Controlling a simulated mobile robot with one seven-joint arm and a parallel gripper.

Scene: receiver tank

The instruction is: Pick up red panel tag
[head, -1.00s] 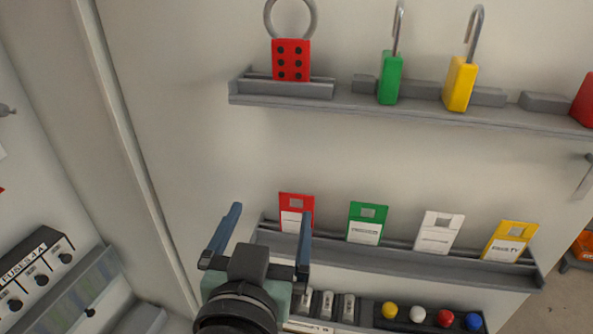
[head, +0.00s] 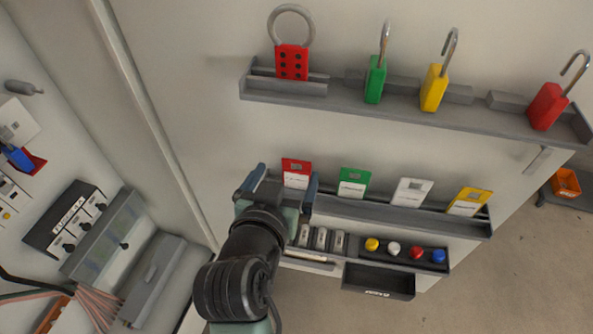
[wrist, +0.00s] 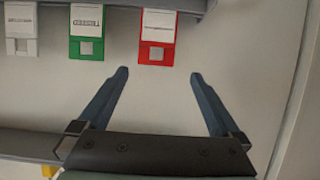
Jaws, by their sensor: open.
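The red panel tag (head: 297,172) stands upright at the left end of the lower shelf, a red card with a white label and a square hole. In the wrist view the red tag (wrist: 157,38) is at the top, ahead of the fingertips and sideways between their lines. My gripper (head: 289,180) is open and empty, with one finger to each side of the tag in the head view. In the wrist view my gripper's fingertips (wrist: 159,74) stop short of the tag, with a gap. The tag's lower edge is partly hidden by the shelf lip.
A green tag (head: 353,183), a white tag (head: 411,192) and a yellow tag (head: 468,202) stand to the right on the same shelf (head: 400,218). An upper shelf (head: 420,118) holds padlocks and a red hasp. Below are coloured knobs (head: 416,252) and a black bin (head: 378,281).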

